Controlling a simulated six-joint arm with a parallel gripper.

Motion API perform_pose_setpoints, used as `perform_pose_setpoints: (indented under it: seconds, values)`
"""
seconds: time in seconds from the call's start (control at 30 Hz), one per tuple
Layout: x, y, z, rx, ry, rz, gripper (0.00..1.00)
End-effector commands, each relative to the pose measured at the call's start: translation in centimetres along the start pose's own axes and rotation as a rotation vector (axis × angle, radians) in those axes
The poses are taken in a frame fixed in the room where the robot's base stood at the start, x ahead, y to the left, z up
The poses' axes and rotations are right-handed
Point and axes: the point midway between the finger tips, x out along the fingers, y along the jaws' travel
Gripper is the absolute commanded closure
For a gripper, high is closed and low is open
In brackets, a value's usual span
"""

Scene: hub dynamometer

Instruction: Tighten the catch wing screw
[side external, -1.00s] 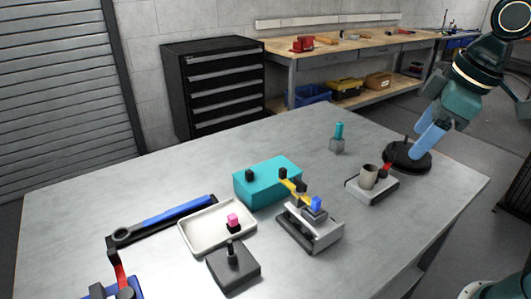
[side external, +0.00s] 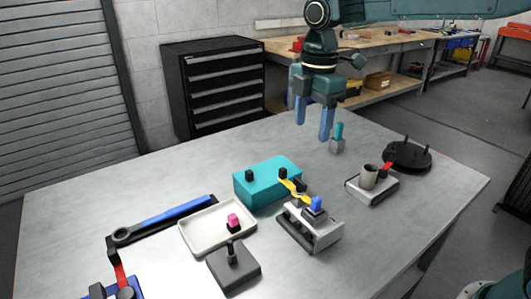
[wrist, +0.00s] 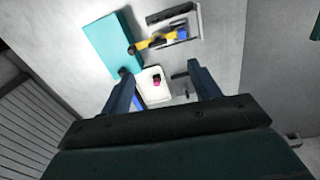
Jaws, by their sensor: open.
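A blue wing-shaped piece (side external: 316,203) sits on top of a grey bracket fixture (side external: 325,237); I take it for the catch wing screw, though its shape is small. A yellow catch arm (side external: 291,187) runs from the fixture toward a teal box (side external: 268,188) with black knobs. In the wrist view the blue piece (wrist: 181,34) and yellow arm (wrist: 152,43) lie near the top. My gripper (side external: 313,122) is open and empty, high above the table's far side, behind the teal box and fixture in the side view. Its fingers (wrist: 157,72) are spread in the wrist view.
A white tray (side external: 190,241) holds a pink-topped piece (side external: 233,221). A dark block (side external: 233,268) with a post stands in front. A cup plate (side external: 361,193), black round base (side external: 408,157) and small teal-topped post (side external: 338,137) stand right. A blue-handled wrench (side external: 170,215) lies left.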

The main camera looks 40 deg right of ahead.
Motion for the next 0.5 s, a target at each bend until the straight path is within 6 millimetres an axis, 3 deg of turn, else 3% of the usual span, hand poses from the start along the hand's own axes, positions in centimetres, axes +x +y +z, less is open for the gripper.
perform_pose_setpoints:
  seconds: [0.17, 0.5]
  values:
    - [0.88, 1.03, -0.75, -0.069, -0.005, -0.021, 0.38]
    - [1.29, 1.10, -0.82, -0.079, -0.006, -0.025, 0.38]
